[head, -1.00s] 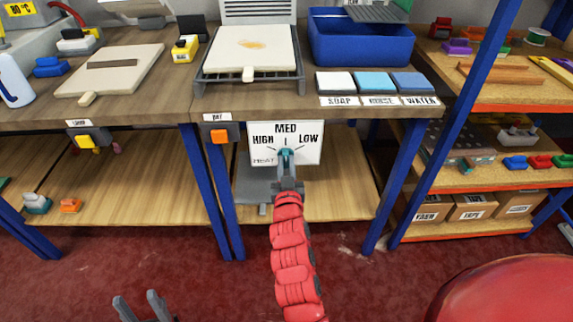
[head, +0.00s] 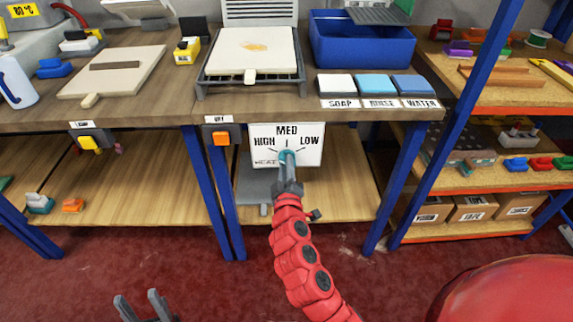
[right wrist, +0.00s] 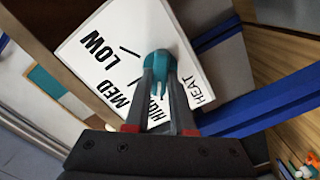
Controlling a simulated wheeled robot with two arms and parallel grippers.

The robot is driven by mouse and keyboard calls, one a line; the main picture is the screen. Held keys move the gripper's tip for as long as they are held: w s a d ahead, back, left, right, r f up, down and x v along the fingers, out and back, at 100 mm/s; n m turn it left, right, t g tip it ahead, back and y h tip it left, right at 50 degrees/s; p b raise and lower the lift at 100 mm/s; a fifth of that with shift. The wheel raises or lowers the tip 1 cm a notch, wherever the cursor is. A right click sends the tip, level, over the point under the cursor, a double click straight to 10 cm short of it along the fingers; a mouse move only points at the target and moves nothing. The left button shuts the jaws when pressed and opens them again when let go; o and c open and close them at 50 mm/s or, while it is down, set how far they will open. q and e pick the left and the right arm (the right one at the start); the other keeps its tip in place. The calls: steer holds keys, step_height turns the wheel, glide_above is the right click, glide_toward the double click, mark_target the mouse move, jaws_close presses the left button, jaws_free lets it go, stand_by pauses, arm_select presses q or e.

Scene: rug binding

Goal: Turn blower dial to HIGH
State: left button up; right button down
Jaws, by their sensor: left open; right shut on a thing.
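The blower dial is a teal knob (head: 287,156) on a white panel (head: 312,158) under the bench edge, lettered HIGH at left, MED at top and LOW at right. My right gripper (head: 288,163) is shut on the knob. The right wrist view shows the knob (right wrist: 158,68) between the two fingertips (right wrist: 160,75), with the panel (right wrist: 100,35) appearing turned and the HIGH lettering partly covered by a finger. I cannot tell which mark the knob points to. My left gripper (head: 141,305) is open and empty at the lower left, away from the bench.
An orange switch (head: 221,138) sits left of the panel, near a blue table leg (head: 224,190). Above are a framed board (head: 251,55), a blue bin (head: 360,48) and SOAP, RINSE and WATER pads. A lower shelf (head: 340,195) lies behind my right arm.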

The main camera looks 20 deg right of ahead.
steer(key=shift+n, duration=0.7)
steer(key=c, duration=0.8)
jaws_free()
steer(key=shift+o, duration=0.2)
steer(key=p+v, duration=0.1)
steer(key=v, duration=1.6)
steer(key=shift+s, duration=0.2)
